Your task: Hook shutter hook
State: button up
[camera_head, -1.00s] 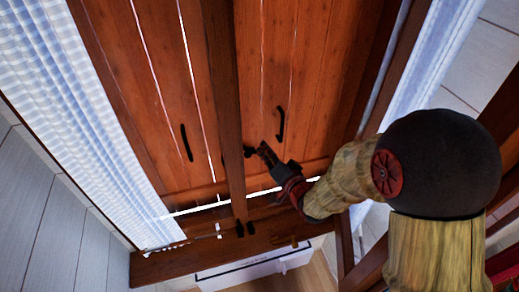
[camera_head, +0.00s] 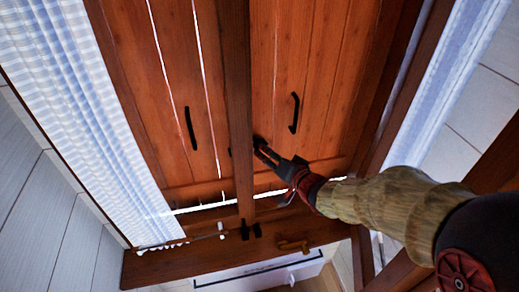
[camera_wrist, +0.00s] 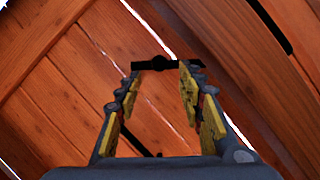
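The shutter (camera_head: 320,80) has two orange-brown wooden leaves, seen through a dark window frame with a centre post (camera_head: 236,100). The shutter hook (camera_wrist: 158,64) seems to be the small black bar with a round middle in the wrist view. My gripper (camera_head: 260,150) is just right of the post, low on the right leaf. In the wrist view my gripper (camera_wrist: 158,75) has its yellow-padded fingers apart, with the bar crossing at their tips. I cannot tell whether the fingers touch it. In the head view the fingertips partly hide the dark fitting there.
Black handles stand on the left leaf (camera_head: 190,128) and right leaf (camera_head: 294,113). Pale curtains hang at the left (camera_head: 80,110) and right (camera_head: 445,85). A wooden sill (camera_head: 190,260) with small dark fittings (camera_head: 250,231) runs below my gripper.

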jog(key=b+x, duration=0.1)
jog(key=x, duration=0.5)
jog(key=shift+w+a+f, duration=0.15)
jog(key=shift+w+f, duration=0.1)
jog(key=shift+w, duration=0.05)
jog(key=shift+c, duration=0.8)
jog(key=c, duration=0.7)
grip_shut()
